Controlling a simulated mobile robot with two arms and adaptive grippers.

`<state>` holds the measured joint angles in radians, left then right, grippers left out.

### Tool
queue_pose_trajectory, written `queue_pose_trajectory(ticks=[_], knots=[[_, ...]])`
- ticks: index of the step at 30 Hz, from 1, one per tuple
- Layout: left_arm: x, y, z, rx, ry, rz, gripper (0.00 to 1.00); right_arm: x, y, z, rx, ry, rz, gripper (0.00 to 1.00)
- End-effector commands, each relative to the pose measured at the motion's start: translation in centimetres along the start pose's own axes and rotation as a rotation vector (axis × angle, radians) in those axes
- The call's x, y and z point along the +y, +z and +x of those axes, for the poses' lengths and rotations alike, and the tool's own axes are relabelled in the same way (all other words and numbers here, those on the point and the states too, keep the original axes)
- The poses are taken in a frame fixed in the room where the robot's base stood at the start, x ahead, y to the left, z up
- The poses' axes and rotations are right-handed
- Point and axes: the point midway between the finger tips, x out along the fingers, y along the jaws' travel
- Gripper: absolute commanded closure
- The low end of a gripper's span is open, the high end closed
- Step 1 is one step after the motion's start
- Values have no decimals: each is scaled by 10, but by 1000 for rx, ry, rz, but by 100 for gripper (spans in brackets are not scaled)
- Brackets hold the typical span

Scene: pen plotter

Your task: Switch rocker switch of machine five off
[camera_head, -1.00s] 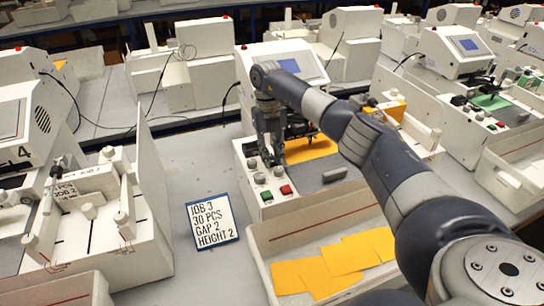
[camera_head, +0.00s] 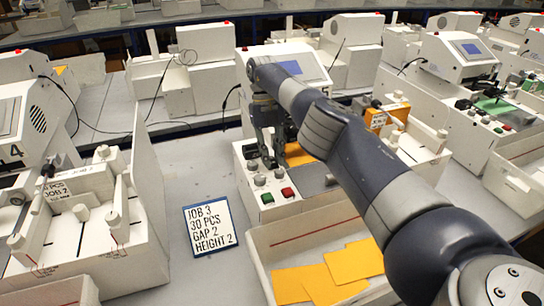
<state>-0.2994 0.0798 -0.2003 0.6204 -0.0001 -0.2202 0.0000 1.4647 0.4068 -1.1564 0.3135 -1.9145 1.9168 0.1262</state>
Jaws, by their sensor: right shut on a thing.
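I cannot make out a rocker switch. My right gripper (camera_head: 268,160) points down at the back of this panel, close behind the knobs. It is shut on a small part there, which its fingers hide. My right arm covers the machine's middle and right side. My left gripper is not in view.
A sign (camera_head: 210,228) reading JOB 3 lies on the table left of a white tray (camera_head: 262,262) with orange sheets (camera_head: 352,262). A tall white panel (camera_head: 148,195) stands at the left. Bare grey table (camera_head: 185,170) lies between. More machines stand behind and at right.

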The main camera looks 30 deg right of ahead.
Motion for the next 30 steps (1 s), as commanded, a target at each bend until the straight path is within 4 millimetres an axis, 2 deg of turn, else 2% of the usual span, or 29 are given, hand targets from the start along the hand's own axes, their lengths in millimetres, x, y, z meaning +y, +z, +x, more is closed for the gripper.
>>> queue_pose_trajectory(ticks=[2,3,5,6,17,20,30], knots=[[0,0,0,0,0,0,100,0,0,0,1,0,0,100],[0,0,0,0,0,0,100,0,0,0,1,0,0,74],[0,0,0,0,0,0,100,0,0,0,1,0,0,60],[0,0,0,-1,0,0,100,0,0,0,1,0,0,58],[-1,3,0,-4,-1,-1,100,0,-1,-4,-1,1,0,58],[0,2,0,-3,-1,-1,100,0,-4,-15,-4,1,0,58],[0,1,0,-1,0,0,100,0,-25,-75,-4,-2,2,58]])
